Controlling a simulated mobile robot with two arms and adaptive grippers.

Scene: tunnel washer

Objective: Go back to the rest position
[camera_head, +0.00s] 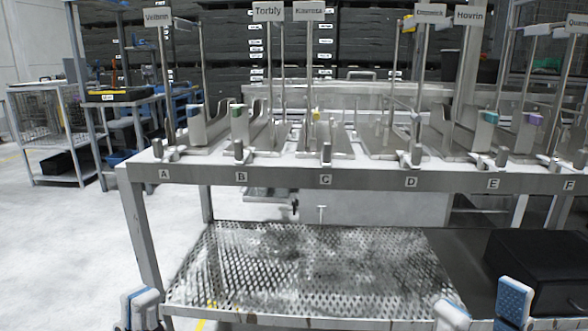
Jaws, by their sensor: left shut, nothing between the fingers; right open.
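My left gripper (141,305) shows at the bottom left edge, in front of the table's left leg. Its blue-and-white fingers are together with nothing between them. My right gripper (483,303) shows at the bottom right. Its two fingers stand apart and the space between them is empty. The lower parts of both grippers are cut off by the picture edge. Neither gripper visibly holds anything.
A metal table (283,178) with stations lettered A to F stands ahead, carrying fixtures and upright name signs. Below is a perforated shelf (300,270), with a black box (540,262) at its right. A side rack (45,130) stands left; the floor (60,260) there is clear.

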